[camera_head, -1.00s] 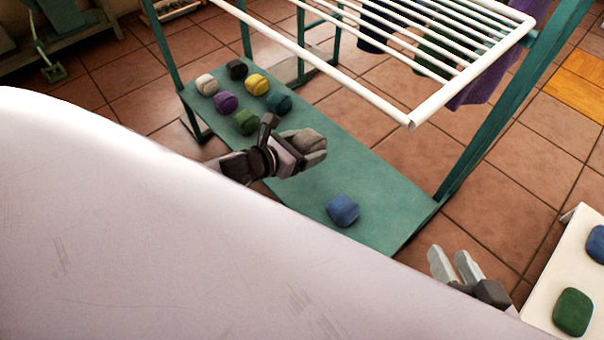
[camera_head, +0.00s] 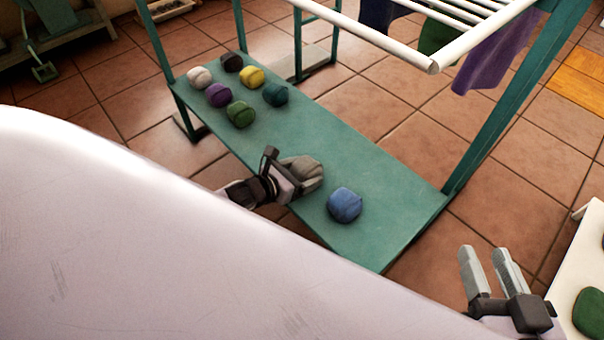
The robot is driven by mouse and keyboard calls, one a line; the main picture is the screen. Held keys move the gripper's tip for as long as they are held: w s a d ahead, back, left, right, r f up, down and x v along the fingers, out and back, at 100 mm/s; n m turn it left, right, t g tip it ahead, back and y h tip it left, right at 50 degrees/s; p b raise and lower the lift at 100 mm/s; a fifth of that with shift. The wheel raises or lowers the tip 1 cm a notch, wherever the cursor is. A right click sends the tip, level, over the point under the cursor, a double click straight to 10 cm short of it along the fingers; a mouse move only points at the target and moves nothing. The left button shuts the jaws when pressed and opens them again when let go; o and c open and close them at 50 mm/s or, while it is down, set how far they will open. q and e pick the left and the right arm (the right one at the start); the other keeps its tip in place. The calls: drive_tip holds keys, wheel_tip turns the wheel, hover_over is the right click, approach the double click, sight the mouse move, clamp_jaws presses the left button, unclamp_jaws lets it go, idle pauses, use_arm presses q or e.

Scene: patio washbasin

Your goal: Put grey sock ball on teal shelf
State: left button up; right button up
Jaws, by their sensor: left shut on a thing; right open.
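The grey sock ball (camera_head: 307,168) is between the fingers of my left gripper (camera_head: 293,173), which is shut on it. Both are over the front part of the teal shelf (camera_head: 345,148), just left of a blue sock ball (camera_head: 344,205) on that shelf. I cannot tell whether the grey ball touches the shelf. My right gripper (camera_head: 487,268) is open and empty, to the right of the shelf and beside a white table. My own pale body hides part of the shelf's near edge.
White (camera_head: 199,77), black (camera_head: 232,62), yellow (camera_head: 251,77), purple (camera_head: 219,94), teal (camera_head: 275,93) and green (camera_head: 240,114) balls sit at the shelf's far end. The white drying rack (camera_head: 433,62) hangs above. The white table (camera_head: 567,262) holds a green ball (camera_head: 592,312).

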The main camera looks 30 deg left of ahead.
use_arm(q)
drive_tip(key=o, duration=0.6)
drive_tip(key=shift+f, duration=0.2)
drive_tip(key=o, duration=0.4)
drive_tip(key=shift+r, duration=0.15)
drive_tip(key=shift+s+r, duration=0.1)
drive_tip(key=shift+r, duration=0.05)
drive_tip(key=p+v, duration=0.5)
drive_tip(key=v, duration=0.6)
drive_tip(key=shift+s+a+r, duration=0.15)
drive_tip(key=shift+s+a, duration=0.05)
drive_tip(key=shift+s, duration=0.15)
use_arm(e)
drive_tip(key=a+m+g, duration=0.1)
drive_tip(key=a+g+y, duration=0.1)
drive_tip(key=a, duration=0.1)
drive_tip(key=shift+w+a+m, duration=0.1)
drive_tip(key=shift+w+m, duration=0.3)
